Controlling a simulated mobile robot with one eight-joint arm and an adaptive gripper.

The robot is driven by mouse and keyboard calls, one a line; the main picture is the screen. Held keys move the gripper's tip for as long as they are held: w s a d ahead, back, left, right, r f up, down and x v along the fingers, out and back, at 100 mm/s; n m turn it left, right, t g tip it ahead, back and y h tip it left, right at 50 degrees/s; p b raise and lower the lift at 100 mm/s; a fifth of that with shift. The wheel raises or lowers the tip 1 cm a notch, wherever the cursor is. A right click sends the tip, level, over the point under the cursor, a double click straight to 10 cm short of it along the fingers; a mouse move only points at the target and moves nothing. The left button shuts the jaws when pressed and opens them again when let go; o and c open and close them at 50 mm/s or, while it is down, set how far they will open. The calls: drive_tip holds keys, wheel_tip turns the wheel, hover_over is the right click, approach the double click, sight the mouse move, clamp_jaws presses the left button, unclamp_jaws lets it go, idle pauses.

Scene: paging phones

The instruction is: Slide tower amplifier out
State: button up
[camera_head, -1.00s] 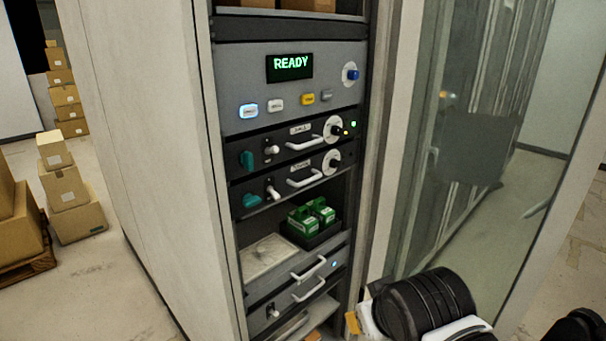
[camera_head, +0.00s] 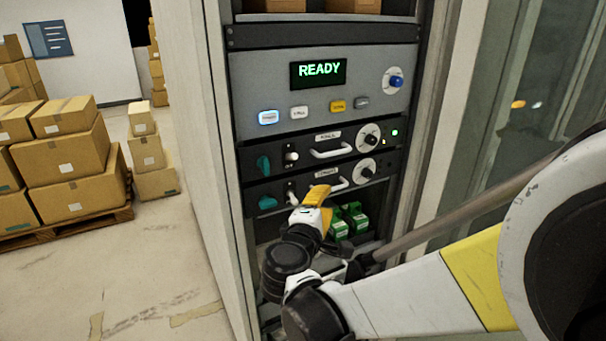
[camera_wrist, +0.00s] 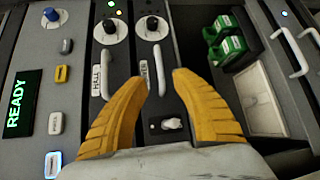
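Two dark amplifier units sit stacked in the rack below the grey panel: the upper one (camera_head: 303,146) and the lower one (camera_head: 277,188). Each has a label, a pale bar handle, a round dial, a small white latch and a teal knob. The lower label looks like TOWER but is small. My gripper (camera_head: 318,197) has yellow fingers and is in front of the lower unit. In the wrist view my gripper (camera_wrist: 158,76) is open, with the lower unit's handle (camera_wrist: 160,68) between its fingertips. Contact cannot be told. My arm hides part of the lower unit.
The grey panel (camera_head: 245,88) reads READY. Green-labelled items (camera_head: 355,222) stand in the bay below the units. More handled drawers (camera_wrist: 288,55) are beyond that bay. Rack side walls bound both sides, with a glass door at right. Boxes (camera_head: 75,150) on a pallet stand at left.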

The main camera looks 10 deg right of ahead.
sight(332, 189)
drive_tip(key=b+x, duration=0.1)
drive_tip(key=x, duration=0.6)
drive_tip(key=shift+w+d, duration=0.15)
drive_tip(key=shift+w, duration=0.05)
clamp_jaws()
